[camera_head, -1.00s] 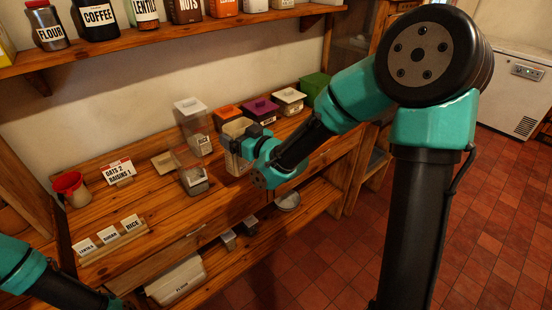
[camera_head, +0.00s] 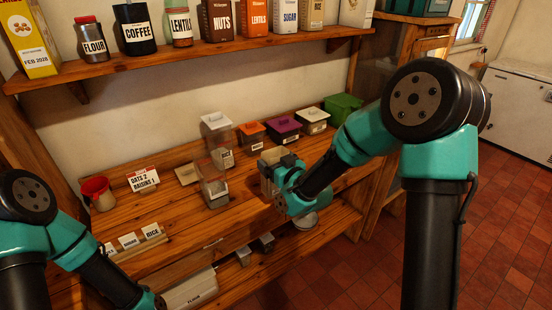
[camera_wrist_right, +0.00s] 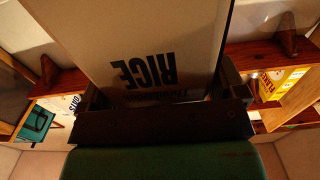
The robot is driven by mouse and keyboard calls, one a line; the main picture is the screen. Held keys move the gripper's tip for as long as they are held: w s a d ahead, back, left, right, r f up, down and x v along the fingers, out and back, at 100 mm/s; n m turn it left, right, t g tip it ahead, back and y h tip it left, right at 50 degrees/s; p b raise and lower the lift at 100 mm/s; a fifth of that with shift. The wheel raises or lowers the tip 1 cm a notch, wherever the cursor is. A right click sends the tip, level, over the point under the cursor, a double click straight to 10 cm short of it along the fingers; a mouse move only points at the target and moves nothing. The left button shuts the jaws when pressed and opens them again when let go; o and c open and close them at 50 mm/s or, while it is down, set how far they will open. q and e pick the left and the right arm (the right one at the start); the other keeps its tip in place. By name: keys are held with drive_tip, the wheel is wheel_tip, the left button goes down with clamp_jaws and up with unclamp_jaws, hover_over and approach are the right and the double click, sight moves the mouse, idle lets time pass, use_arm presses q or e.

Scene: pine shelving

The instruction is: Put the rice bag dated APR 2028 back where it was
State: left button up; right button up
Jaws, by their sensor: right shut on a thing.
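My right gripper (camera_head: 277,178) is shut on a pale rice bag (camera_head: 272,157) in front of the counter's back row. In the right wrist view the bag (camera_wrist_right: 130,35) fills the space between the jaws (camera_wrist_right: 165,105), with RICE upside down on its face; no date is readable there. Another RICE package (camera_head: 317,14) stands on the upper shelf, between SUGAR and a pale box. My left arm (camera_head: 60,240) is at the lower left, and its fingertips are out of the picture.
The upper shelf (camera_head: 200,62) carries a FEB 2028 yellow box (camera_head: 29,40) and several labelled containers.

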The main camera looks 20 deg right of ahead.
drive_tip(key=w+d+f, duration=0.1)
drive_tip(key=w+d, duration=0.2)
drive_tip(key=w, duration=0.9)
drive_tip(key=shift+w+d, duration=0.15)
drive_tip(key=shift+d, duration=0.15)
drive_tip(key=shift+f, duration=0.1)
drive_tip(key=shift+w+d+f, duration=0.1)
drive_tip(key=shift+w+f, duration=0.1)
drive_tip(key=shift+f, duration=0.7)
drive_tip(key=shift+w+f, duration=0.2)
drive_tip(key=shift+f, duration=0.9)
drive_tip(key=o, duration=1.1)
drive_tip(key=shift+o, duration=0.2)
drive_tip(key=shift+r, duration=0.15)
